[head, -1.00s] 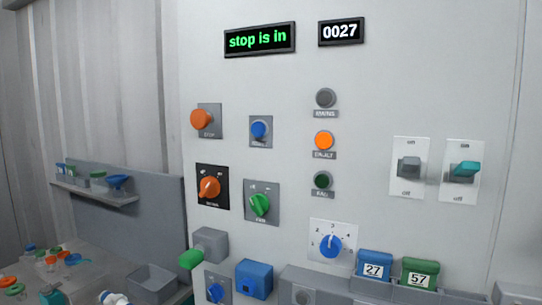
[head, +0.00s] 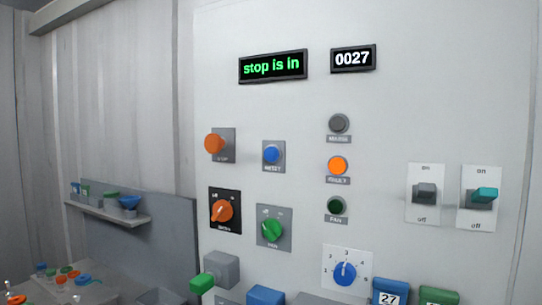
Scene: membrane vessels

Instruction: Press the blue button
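The blue button (head: 271,154) sits on a grey square plate on the white panel, just right of the orange stop button (head: 215,144). Its label seems to read "RESET". The stop button is a large orange knob on a grey plate. A display (head: 273,66) above them reads "stop is in" in green. Neither of my grippers shows in the head view.
The panel also holds an orange rotary knob (head: 222,210), a green rotary knob (head: 270,230), a lit orange lamp (head: 337,166), a blue dial (head: 344,273) and two toggle switches (head: 425,193). A green lever (head: 202,283) sticks out below. A shelf (head: 108,214) stands at left.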

